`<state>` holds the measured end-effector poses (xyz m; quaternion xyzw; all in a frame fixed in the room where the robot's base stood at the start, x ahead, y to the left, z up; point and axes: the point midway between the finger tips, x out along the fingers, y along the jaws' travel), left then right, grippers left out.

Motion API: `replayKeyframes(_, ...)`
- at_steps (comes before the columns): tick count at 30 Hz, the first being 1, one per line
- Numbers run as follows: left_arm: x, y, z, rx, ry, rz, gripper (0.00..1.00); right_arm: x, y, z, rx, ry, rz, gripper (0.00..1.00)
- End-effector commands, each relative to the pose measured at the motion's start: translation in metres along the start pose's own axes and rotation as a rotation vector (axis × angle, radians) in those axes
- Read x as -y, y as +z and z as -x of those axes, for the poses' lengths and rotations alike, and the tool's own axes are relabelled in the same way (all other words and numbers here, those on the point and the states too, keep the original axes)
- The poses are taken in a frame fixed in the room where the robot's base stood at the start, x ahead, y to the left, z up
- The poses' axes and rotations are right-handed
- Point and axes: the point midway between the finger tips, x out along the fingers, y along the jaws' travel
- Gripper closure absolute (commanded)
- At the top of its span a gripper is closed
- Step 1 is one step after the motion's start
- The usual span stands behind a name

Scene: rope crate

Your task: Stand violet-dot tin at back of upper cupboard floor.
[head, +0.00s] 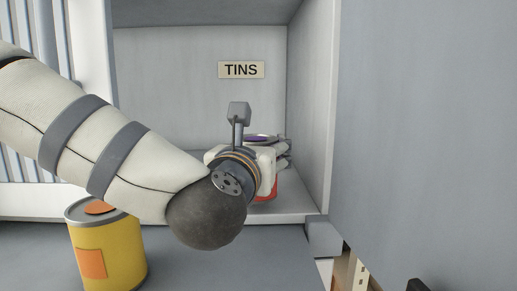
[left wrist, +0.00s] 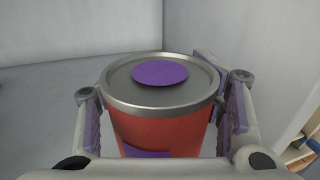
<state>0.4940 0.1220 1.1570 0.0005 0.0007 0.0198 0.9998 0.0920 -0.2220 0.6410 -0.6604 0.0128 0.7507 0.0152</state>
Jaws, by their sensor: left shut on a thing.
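The violet-dot tin is red with a silver rim and a violet dot on its lid; it fills the middle of the left wrist view (left wrist: 160,98). In the head view its lid (head: 258,137) shows just behind my left gripper (head: 278,157), which hides most of its body. My left gripper is shut on the tin, with a finger on each side in the left wrist view. The tin is upright inside the upper cupboard (head: 205,60), over its floor near the right wall. I cannot tell whether its base touches the floor. My right gripper is not in view.
A yellow tin (head: 108,250) with an orange dot stands on the grey surface at the lower left, below my left arm. A "TINS" label (head: 241,70) is on the cupboard's back wall. A grey panel (head: 430,130) fills the right side. The cupboard floor left of the tin looks clear.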

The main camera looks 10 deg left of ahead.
Motion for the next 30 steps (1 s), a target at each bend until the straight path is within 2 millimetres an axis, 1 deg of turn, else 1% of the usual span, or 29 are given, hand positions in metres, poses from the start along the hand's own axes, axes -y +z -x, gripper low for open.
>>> replayKeyframes(1, 0.001, 0.002, 0.001, 0.005, -0.001, 0.0, 0.85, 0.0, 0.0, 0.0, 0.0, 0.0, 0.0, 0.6)
replayKeyframes(10, 0.0, 0.002, 0.0, 0.005, -0.001, 0.0, 0.85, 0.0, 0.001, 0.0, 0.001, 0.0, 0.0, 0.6)
replayKeyframes(14, -0.002, 0.002, -0.006, 0.005, 0.001, 0.001, 0.85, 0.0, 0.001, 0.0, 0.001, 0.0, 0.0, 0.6)
replayKeyframes(17, -0.006, 0.002, -0.018, 0.005, 0.002, 0.002, 0.85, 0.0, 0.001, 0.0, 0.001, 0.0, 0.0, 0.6)
replayKeyframes(30, -0.027, 0.001, -0.082, 0.005, 0.002, 0.001, 0.85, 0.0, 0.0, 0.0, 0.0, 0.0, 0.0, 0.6)
